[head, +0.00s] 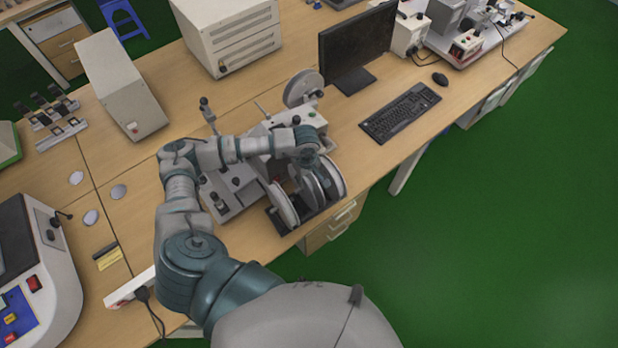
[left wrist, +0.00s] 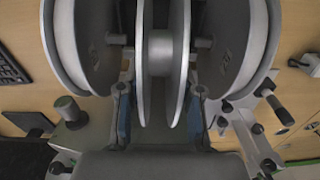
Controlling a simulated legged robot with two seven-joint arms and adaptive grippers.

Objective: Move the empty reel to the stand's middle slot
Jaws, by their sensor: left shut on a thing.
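The empty reel (left wrist: 160,55), two grey flanges with a bare hub, is in the middle of the left wrist view, between two outer reels. In the head view it is a grey disc (head: 312,190) among the reels on the stand (head: 292,231), partly hidden by my left wrist. My left gripper (left wrist: 160,95) is shut on it, one finger at each side. The outer reels show white inside at the left (left wrist: 68,50) and right (left wrist: 247,50) of the left wrist view. I cannot tell whether the empty reel rests in the middle slot. My right gripper is not in view.
A monitor (head: 357,45), keyboard (head: 400,112) and mouse (head: 440,79) are to the right. The table's front edge is close to the stand.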

